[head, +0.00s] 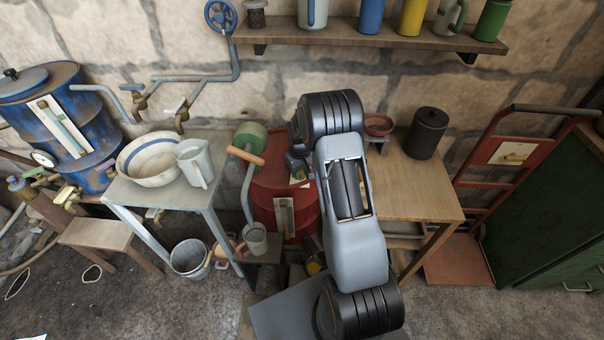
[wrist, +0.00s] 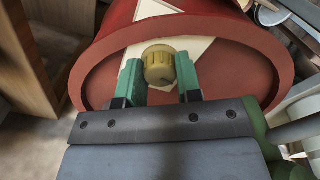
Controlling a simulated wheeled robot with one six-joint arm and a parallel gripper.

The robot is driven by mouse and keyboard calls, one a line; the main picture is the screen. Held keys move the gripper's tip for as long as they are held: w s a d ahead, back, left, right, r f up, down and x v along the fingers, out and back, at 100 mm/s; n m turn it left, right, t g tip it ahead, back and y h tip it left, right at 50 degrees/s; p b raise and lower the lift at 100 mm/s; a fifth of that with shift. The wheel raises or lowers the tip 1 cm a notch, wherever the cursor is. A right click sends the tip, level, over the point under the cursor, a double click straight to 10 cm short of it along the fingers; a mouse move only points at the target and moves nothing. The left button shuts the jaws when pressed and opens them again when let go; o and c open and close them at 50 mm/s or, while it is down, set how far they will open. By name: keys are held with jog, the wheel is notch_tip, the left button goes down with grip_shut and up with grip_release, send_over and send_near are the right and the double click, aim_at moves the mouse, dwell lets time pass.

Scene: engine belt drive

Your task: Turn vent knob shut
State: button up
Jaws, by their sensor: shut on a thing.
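The vent knob (wrist: 159,63) is a small ribbed yellow-brown knob on the end face of the red drum (wrist: 232,72). It sits in front of a pale angular plate or label (wrist: 152,10). My gripper (wrist: 160,72) has its two green fingers on either side of the knob and is shut on it. A thin gap seems to show by the right finger, so the exact contact is hard to see. In the head view the red drum (head: 270,182) stands below the shelf, partly behind my arm. The knob and my gripper are hidden there.
A wooden table (head: 420,190) with a dark canister (head: 428,132) stands right of my arm. A grey table (head: 150,195) with a bowl (head: 150,165) and jug (head: 194,162) stands left. A green cylinder (head: 250,135) and a bent pipe with a wooden handle (head: 246,156) are close to the drum.

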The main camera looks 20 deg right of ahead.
aim_at(301, 172)
jog(key=shift+s+f+n, duration=0.25)
jog(key=shift+f+n, duration=0.05)
jog(key=shift+n, duration=0.5)
jog(key=o, duration=0.9)
jog(key=shift+w+r, duration=0.15)
jog(key=shift+o, duration=0.2)
jog(key=shift+w+r, duration=0.1)
jog(key=shift+r, duration=0.4)
notch_tip(301, 172, up, 13)
